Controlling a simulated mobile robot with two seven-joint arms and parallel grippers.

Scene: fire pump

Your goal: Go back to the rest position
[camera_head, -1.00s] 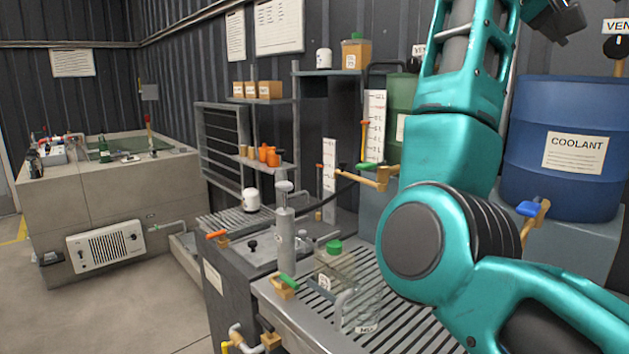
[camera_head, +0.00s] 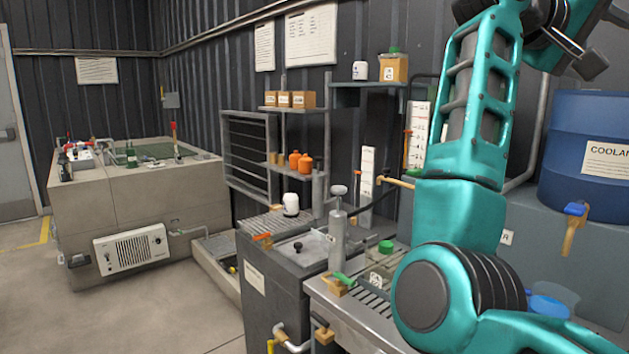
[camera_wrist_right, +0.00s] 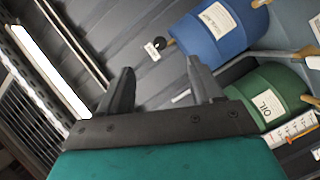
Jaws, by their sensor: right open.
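My right arm rises across the right side of the head view, with its dark right gripper (camera_head: 588,52) high at the upper right edge, partly cut off. In the right wrist view, the two fingers of the right gripper (camera_wrist_right: 160,84) stand well apart with nothing between them. They point up toward the corrugated wall, and the gripper is empty and clear of the barrels. My left gripper is in neither view.
A blue coolant barrel (camera_head: 590,150) stands behind my arm at the right. A steel pump bench (camera_head: 290,285) with a slatted top lies below. A concrete tank (camera_head: 130,215) stands at the left. Floor (camera_head: 150,325) is clear in front of it.

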